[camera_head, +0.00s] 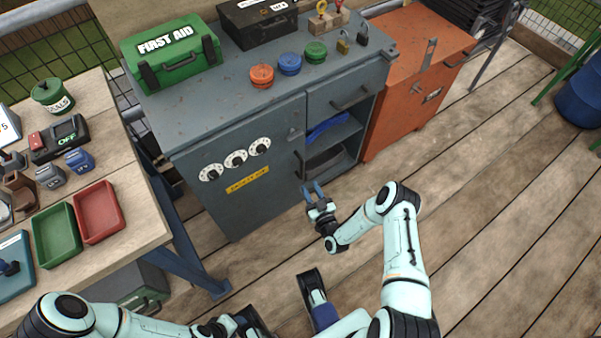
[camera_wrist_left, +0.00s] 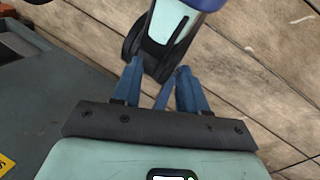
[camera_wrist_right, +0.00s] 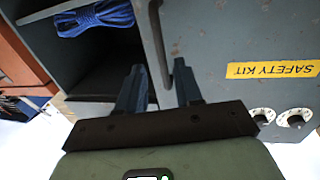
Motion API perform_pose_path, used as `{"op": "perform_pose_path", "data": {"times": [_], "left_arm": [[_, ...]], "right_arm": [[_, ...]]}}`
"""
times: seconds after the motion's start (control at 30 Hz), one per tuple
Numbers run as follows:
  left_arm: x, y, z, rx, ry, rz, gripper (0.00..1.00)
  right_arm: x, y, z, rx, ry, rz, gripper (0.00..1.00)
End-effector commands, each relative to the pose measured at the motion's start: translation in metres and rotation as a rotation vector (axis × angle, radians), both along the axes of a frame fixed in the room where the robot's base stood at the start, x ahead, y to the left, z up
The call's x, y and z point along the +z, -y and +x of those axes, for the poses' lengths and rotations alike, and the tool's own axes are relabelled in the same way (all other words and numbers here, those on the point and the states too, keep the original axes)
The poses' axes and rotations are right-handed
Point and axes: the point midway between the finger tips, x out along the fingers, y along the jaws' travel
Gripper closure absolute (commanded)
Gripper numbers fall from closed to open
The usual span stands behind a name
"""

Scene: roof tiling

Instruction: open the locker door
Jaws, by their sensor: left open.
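The grey locker door (camera_head: 238,170) has three white dials and a yellow label, and looks shut. Its label reads SAFETY KIT in the right wrist view (camera_wrist_right: 273,69). A dark vertical bar handle (camera_head: 299,165) is at the door's right edge. My right gripper (camera_head: 313,187) is open just in front of the handle. In the right wrist view, the handle (camera_wrist_right: 158,45) runs down between the fingers (camera_wrist_right: 160,80); I cannot tell if they touch it. My left gripper (camera_wrist_left: 157,82) is open, low and away from the locker, with part of my own body beyond its fingers.
Right of the door are a drawer (camera_head: 338,93) and an open shelf with blue rope (camera_head: 327,127). A green first aid box (camera_head: 172,55) stands on top. An orange cabinet (camera_head: 410,90) adjoins at right. A wooden table (camera_head: 95,90) is at left.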

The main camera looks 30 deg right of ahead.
Motion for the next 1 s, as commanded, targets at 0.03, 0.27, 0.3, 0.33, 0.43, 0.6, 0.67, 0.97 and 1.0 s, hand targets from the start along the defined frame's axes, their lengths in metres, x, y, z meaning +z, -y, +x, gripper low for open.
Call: {"op": "perform_pose_path", "data": {"times": [0.03, 0.27, 0.3, 0.33, 0.43, 0.6, 0.67, 0.97, 1.0], "left_arm": [[-0.005, -0.002, 0.004, 0.005, 0.009, 0.005, 0.57], [-0.017, -0.009, 0.018, 0.021, 0.048, 0.023, 0.57], [-0.019, -0.01, 0.02, 0.023, 0.054, 0.027, 0.57], [-0.02, -0.011, 0.022, 0.026, 0.058, 0.028, 0.57], [-0.023, -0.013, 0.026, 0.03, 0.07, 0.034, 0.57], [-0.024, -0.014, 0.029, 0.034, 0.078, 0.038, 0.57], [-0.024, -0.014, 0.029, 0.034, 0.078, 0.038, 0.57], [-0.024, -0.014, 0.029, 0.034, 0.078, 0.038, 0.57], [-0.024, -0.014, 0.029, 0.034, 0.078, 0.038, 0.57]], "right_arm": [[-0.001, 0.001, 0.012, 0.0, 0.004, -0.001, 0.65], [-0.001, 0.007, 0.057, 0.0, 0.002, 0.0, 0.65], [-0.001, 0.007, 0.063, 0.0, 0.001, 0.001, 0.65], [-0.002, 0.007, 0.067, 0.0, 0.0, 0.0, 0.65], [-0.001, 0.009, 0.077, 0.0, -0.001, 0.001, 0.65], [-0.001, 0.01, 0.085, 0.0, -0.002, 0.001, 0.65], [0.0, 0.01, 0.085, 0.0, -0.002, 0.002, 0.65], [0.0, 0.01, 0.085, 0.001, -0.002, 0.001, 1.0], [0.0, 0.01, 0.085, 0.001, -0.002, 0.001, 1.0]]}}
